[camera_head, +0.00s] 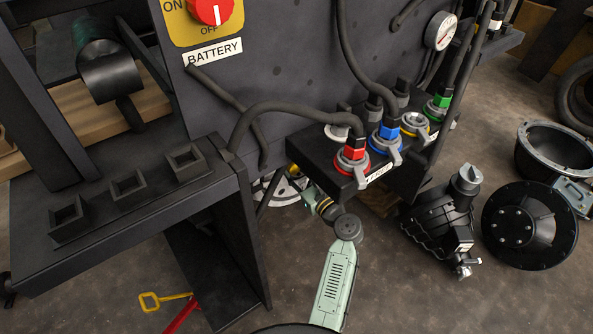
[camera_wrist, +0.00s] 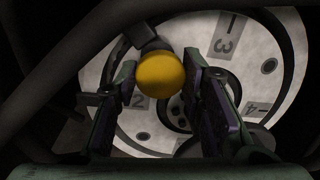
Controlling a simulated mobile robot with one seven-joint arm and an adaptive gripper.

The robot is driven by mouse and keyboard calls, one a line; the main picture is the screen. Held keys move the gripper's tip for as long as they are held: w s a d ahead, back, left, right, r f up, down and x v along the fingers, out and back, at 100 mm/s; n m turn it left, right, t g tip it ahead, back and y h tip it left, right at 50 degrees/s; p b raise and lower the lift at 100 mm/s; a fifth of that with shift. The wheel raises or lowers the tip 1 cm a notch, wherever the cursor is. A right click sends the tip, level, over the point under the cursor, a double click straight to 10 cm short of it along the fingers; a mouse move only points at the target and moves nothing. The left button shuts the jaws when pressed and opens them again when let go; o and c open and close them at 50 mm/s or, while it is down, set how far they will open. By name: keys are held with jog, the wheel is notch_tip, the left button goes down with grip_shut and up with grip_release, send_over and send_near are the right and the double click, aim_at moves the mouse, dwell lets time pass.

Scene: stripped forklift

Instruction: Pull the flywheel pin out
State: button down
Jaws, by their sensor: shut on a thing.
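The flywheel pin's round yellow knob (camera_wrist: 160,73) shows in the wrist view, with a dark stem behind it. My gripper (camera_wrist: 157,82) has one finger on each side of the knob and is shut on it. The pale flywheel (camera_wrist: 285,60) lies behind, marked with the numbers 2, 3 and 4. Whether the pin still sits in the flywheel is hidden. In the head view, part of the flywheel (camera_head: 287,192) shows under the machine. A small yellow patch there may be the knob. My fingers are mostly hidden behind the hose block.
The hose block (camera_head: 330,172) with red, blue, yellow and green couplings hangs just above my arm. A dark frame with square sockets (camera_head: 128,186) stands at left. A black pump-like part (camera_head: 440,225) and a round black cover (camera_head: 528,226) lie on the floor at right.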

jog(key=shift+p+v, duration=0.85)
jog(key=shift+v, duration=0.4)
jog(key=shift+d+f, duration=0.1)
jog(key=shift+d, duration=0.05)
jog(key=c, duration=1)
grip_release()
jog(key=shift+c, duration=0.2)
jog(key=v, duration=1.2)
jog(key=shift+d, duration=0.1)
